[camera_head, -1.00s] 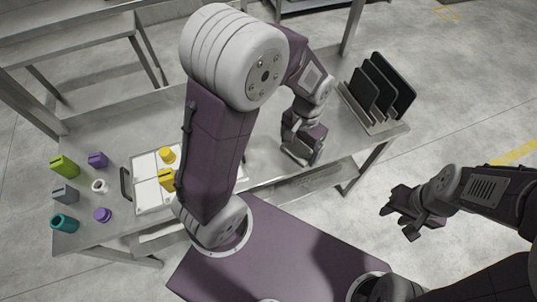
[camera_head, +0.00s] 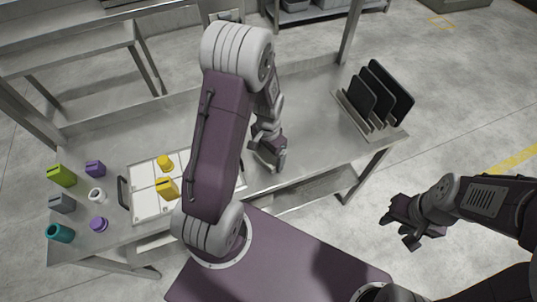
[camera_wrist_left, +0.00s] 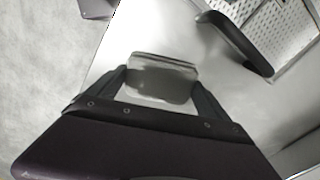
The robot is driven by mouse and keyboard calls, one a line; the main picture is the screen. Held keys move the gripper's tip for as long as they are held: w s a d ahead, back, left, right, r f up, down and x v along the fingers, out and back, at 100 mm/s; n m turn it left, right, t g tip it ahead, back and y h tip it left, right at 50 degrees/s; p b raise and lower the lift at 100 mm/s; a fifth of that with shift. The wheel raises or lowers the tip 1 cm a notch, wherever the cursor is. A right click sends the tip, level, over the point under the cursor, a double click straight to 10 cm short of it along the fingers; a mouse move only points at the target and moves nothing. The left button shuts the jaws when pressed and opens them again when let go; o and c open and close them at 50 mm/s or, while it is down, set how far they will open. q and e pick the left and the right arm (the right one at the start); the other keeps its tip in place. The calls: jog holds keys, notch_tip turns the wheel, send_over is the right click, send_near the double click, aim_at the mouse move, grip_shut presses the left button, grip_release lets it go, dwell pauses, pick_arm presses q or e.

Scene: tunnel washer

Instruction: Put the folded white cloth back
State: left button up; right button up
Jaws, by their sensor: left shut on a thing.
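My left gripper (camera_head: 268,163) is low over the right-middle part of the metal table, to the right of the tray. In the left wrist view, its two fingers (camera_wrist_left: 160,92) are shut on a flat, pale grey-white piece with rounded corners, which looks like the folded white cloth (camera_wrist_left: 162,75). The head view does not show the cloth clearly, as the gripper hides it.
A white compartment tray (camera_head: 146,205) with dark handles holds two yellow pieces (camera_head: 166,188). Left of it stand several small coloured pieces, including a green block (camera_head: 62,176) and a teal ring (camera_head: 60,233). A rack (camera_head: 352,113) with black panels (camera_head: 388,92) stands at the table's right end.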

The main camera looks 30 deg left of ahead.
aim_at(269, 156)
pick_arm(q)
jog(key=shift+s+f, duration=0.1)
jog(key=shift+f, duration=0.05)
jog(key=o, duration=1.1)
jog(key=shift+c, duration=0.2)
jog(key=shift+r, duration=0.4)
notch_tip(269, 156, up, 12)
jog(key=p, duration=0.2)
jog(key=s+d+f+n+t, duration=0.1)
jog(key=s+d+n, duration=0.2)
jog(key=s+d, duration=0.2)
jog(key=s, duration=0.3)
jog(key=shift+n, duration=0.4)
